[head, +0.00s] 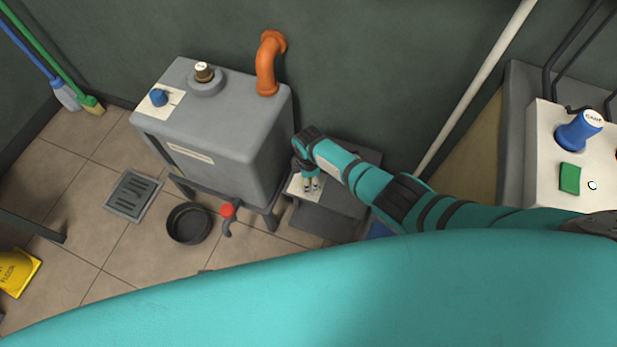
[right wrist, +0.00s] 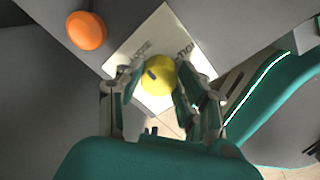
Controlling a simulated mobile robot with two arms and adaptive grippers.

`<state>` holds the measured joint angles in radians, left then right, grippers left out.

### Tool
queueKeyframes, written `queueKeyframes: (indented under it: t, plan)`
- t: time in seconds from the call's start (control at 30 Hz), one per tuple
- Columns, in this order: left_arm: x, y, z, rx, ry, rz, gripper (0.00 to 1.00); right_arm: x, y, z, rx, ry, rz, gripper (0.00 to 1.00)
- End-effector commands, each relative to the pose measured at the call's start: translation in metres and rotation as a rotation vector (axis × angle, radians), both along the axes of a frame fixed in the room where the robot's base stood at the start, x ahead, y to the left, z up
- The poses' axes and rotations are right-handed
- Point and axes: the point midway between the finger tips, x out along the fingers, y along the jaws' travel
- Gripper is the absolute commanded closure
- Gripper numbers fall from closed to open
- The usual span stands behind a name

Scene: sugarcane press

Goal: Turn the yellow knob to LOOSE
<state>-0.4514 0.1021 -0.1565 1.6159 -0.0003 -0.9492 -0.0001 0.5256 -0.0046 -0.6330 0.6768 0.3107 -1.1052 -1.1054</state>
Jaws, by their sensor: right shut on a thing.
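The yellow knob (right wrist: 160,75) shows in the right wrist view, in front of a pale label plate (right wrist: 156,40). Dark lettering stands on the plate on both sides of the knob, partly covered and too blurred to read surely. A small dark mark shows on the knob's face. My right gripper (right wrist: 156,88) is shut on the knob, one finger on each side. In the head view my right gripper (head: 311,186) reaches down over the pale plate on a low grey unit, and the knob is hidden there. My left gripper is not in view.
An orange round knob (right wrist: 86,30) sits close to the plate. A grey tank (head: 215,125) with an orange pipe (head: 266,65) stands left of my right arm. A black pan (head: 188,223) lies on the floor. A control panel with a blue knob (head: 577,135) is at the right.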

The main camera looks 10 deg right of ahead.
Motion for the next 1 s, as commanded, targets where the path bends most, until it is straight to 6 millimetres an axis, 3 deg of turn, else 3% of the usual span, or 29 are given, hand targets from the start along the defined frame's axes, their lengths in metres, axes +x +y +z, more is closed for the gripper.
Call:
queueKeyframes:
  t: [0.6,0.63,0.8,1.0]
  plan:
    - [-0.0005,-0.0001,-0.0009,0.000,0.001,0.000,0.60,0.0004,0.0014,0.0004,0.002,-0.001,0.045,0.95]
    - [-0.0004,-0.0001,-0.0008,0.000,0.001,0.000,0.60,0.0004,0.0014,0.0004,0.002,-0.001,0.045,0.62]
    - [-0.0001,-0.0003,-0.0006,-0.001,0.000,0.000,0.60,0.0003,0.0011,0.0003,0.001,-0.001,0.044,0.40]
    - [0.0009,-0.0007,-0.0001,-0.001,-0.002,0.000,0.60,0.0002,0.0005,0.0001,0.000,0.000,0.043,0.40]
